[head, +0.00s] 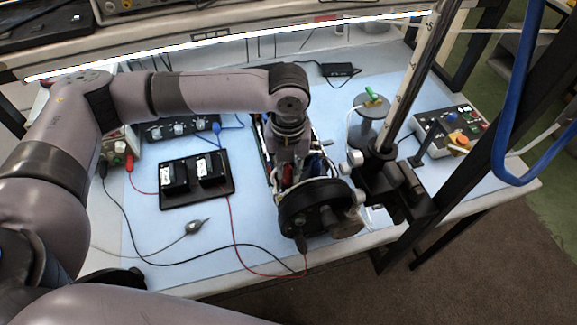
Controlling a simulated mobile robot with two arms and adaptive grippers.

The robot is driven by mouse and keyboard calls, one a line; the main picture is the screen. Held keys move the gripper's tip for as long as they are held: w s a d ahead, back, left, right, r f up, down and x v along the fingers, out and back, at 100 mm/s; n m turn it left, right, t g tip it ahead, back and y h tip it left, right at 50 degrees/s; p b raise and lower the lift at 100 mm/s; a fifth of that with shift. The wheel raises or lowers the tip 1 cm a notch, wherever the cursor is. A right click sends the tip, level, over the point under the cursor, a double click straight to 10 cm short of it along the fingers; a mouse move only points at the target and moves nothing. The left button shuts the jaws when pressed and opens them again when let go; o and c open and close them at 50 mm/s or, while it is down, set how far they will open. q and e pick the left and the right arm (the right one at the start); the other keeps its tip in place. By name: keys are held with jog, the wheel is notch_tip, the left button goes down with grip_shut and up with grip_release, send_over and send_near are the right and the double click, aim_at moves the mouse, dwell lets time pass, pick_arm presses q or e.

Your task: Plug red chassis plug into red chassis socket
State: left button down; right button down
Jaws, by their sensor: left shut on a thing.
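My left arm reaches over the bench, and its gripper (288,165) points down into the open cylinder chassis. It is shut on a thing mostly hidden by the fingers. A small red piece (287,176) shows at the fingertips and appears to be the red chassis plug. The chassis lies along the bench with its round black end plate (318,208) facing me. Blue and red wiring shows inside the chassis beside the gripper. I cannot make out the red chassis socket, or whether the plug touches it. My right gripper is not in view.
A black twin-block unit (196,180) with a red lead sits left of the chassis. Black and red cables cross the blue mat in front. A stand with a pole (385,185) stands close on the right, with a control box (450,130) beyond it.

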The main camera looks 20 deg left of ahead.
pick_arm(q)
jog(key=shift+f, duration=0.3)
jog(key=c, duration=1.4)
grip_release()
jog(key=shift+r, duration=0.1)
notch_tip(320, 180, up, 12)
jog(key=shift+f, duration=0.1)
